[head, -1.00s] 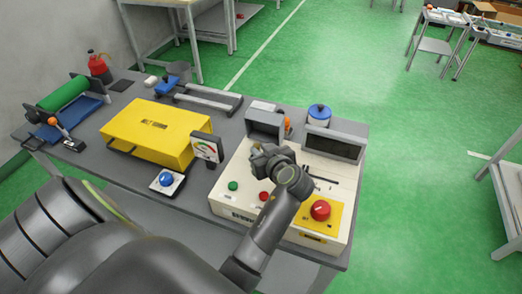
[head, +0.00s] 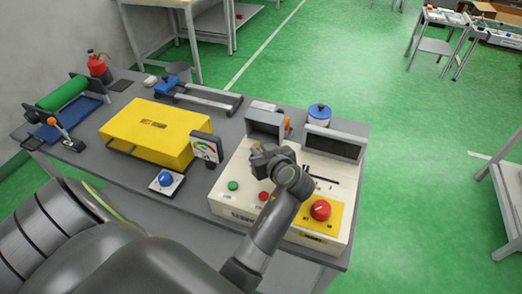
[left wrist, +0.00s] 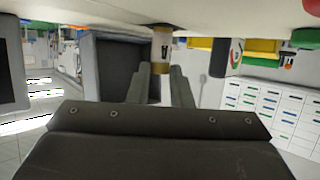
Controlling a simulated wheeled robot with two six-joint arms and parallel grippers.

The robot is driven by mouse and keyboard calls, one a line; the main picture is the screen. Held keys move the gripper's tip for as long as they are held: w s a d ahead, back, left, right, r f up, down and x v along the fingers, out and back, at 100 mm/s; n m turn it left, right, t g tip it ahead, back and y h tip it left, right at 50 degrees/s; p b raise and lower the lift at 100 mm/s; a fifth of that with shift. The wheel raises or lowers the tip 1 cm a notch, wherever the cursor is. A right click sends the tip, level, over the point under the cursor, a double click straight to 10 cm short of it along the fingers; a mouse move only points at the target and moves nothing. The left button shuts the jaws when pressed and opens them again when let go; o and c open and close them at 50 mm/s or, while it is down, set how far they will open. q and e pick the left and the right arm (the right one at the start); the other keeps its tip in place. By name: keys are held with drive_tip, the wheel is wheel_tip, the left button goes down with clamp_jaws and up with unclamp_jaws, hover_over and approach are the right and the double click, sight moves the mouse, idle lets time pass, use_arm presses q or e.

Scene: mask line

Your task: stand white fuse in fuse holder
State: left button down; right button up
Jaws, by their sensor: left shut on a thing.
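The white fuse (left wrist: 163,49) has brass-coloured end caps and a dark letter on its body. My left gripper (left wrist: 160,72) is shut on it near one end cap. In the left wrist view, which shows the scene upside down, the fuse is upright and its far cap is at the pale console top. I cannot tell whether it touches or sits in anything. In the head view, my left gripper (head: 258,154) is over the cream console (head: 228,195), in front of the grey open box. I cannot make out the fuse holder. My right gripper is out of view.
The grey open box (head: 265,124) stands just behind the gripper, and a dark display (head: 333,145) is to its right. A gauge (head: 206,148) stands at the left. A red knob (head: 320,210) and green button (head: 233,186) are nearer. A yellow case (head: 155,130) lies further left.

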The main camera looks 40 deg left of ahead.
use_arm(q)
drive_tip(key=shift+f+b, duration=0.3)
drive_tip(key=shift+f, duration=0.05)
drive_tip(key=shift+r, duration=0.15)
drive_tip(key=shift+r+p, duration=0.6)
drive_tip(key=shift+r, duration=0.1)
idle(0.7)
drive_tip(key=shift+f+b, duration=0.85)
drive_tip(key=shift+f, duration=0.05)
drive_tip(key=shift+r, duration=0.25)
drive_tip(key=shift+r+p, duration=0.6)
drive_tip(key=shift+p, duration=0.05)
idle(0.8)
